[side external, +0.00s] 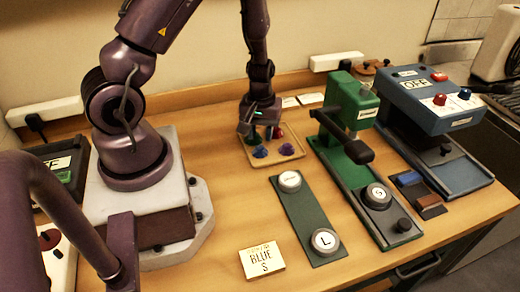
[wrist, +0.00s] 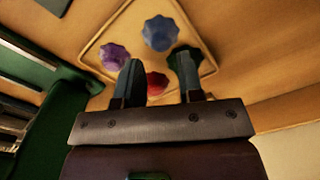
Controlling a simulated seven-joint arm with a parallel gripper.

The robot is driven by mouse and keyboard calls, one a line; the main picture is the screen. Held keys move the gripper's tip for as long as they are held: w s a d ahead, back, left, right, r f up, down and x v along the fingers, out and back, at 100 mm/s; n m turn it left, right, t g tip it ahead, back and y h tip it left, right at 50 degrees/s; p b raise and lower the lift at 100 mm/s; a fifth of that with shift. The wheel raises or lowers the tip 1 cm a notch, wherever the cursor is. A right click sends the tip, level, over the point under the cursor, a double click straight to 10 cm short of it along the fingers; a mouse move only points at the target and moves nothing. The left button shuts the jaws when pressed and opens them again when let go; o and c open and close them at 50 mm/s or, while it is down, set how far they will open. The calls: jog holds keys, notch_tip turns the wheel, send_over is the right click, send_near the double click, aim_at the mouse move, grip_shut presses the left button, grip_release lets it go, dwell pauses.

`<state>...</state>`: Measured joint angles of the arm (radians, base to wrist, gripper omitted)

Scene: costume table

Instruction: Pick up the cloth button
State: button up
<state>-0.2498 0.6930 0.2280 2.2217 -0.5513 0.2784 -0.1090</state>
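A shallow wooden tray (side external: 295,158) holds several scalloped buttons. In the wrist view, a blue button (wrist: 160,33) lies in the tray, a purple one (wrist: 114,55) lies left of it, and a red one (wrist: 157,84) shows between my fingers. A green one (wrist: 176,50) is partly hidden behind the right finger. I cannot tell which are cloth. My gripper (wrist: 158,76) is open over the tray, pointing down, with nothing visibly held. The side view shows the blue button (side external: 261,152) and purple button (side external: 286,149) in front of my gripper.
A card (side external: 262,260) reads "BLUE" and "S", its top line unclear. A dark green strip (side external: 305,215) bears two discs, one marked L. A green press (side external: 350,110) and a blue-grey machine (side external: 425,100) marked OFF stand right of the tray.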

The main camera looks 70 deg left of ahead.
aim_at(260, 146)
notch_tip(260, 146, down, 4)
jog(key=shift+f, duration=0.25)
jog(key=shift+c, duration=0.2)
jog(key=c, duration=0.5)
